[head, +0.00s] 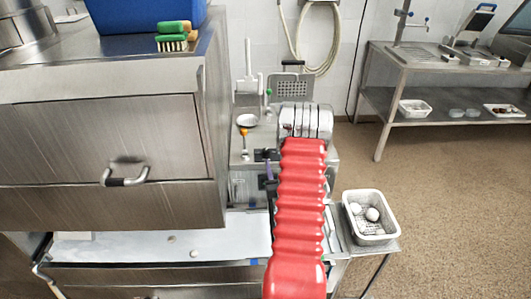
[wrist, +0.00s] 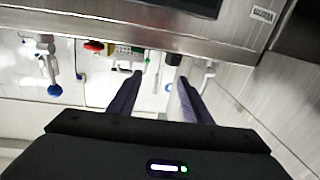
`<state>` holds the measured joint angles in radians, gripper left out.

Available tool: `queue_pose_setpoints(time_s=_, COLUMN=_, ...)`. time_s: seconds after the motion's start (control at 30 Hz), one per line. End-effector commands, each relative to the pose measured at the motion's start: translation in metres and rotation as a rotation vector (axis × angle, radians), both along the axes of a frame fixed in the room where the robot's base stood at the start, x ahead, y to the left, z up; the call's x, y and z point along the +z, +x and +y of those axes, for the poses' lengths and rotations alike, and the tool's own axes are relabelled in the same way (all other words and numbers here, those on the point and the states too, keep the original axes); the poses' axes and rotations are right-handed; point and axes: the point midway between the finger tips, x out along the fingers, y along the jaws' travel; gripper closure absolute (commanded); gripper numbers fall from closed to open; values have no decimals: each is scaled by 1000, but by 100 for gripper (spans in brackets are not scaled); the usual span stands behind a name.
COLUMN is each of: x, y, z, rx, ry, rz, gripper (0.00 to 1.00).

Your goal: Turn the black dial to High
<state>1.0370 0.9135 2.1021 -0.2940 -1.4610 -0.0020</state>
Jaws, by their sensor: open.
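In the wrist view a small black cylindrical knob, which looks like the black dial (wrist: 174,59), sticks out under a steel edge. It lies just beyond the fingertips, nearer the right finger. My gripper (wrist: 160,77) is open, with two dark purple fingers apart and nothing held between them. I cannot see the dial touching a finger. No dial markings or High label can be read. In the head view my red-sleeved arm covers most of the gripper and the panel, and I cannot pick out the dial there.
In the wrist view a red knob (wrist: 93,46) and a blue-ended fitting (wrist: 54,89) lie left of the fingers, and a steel panel (wrist: 225,30) spans the top. In the head view a white basket (head: 370,232) with round white items stands right of my arm; a steel cabinet (head: 110,150) stands left.

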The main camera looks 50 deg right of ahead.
Motion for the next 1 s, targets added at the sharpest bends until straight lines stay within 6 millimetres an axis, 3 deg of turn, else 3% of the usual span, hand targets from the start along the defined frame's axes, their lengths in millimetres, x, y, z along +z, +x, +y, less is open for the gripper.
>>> queue_pose_setpoints(time_s=0.13, x=-11, y=-14, z=21, rx=80, ry=43, rz=-24, gripper=55)
queue_pose_setpoints(time_s=0.3, x=-13, y=-17, z=29, rx=110, ry=58, rz=-34, gripper=55)
queue_pose_setpoints(time_s=0.67, x=-13, y=-14, z=27, rx=110, ry=57, rz=-34, gripper=55)
queue_pose_setpoints(time_s=1.0, x=-13, y=17, z=5, rx=111, ry=54, rz=-34, gripper=55)
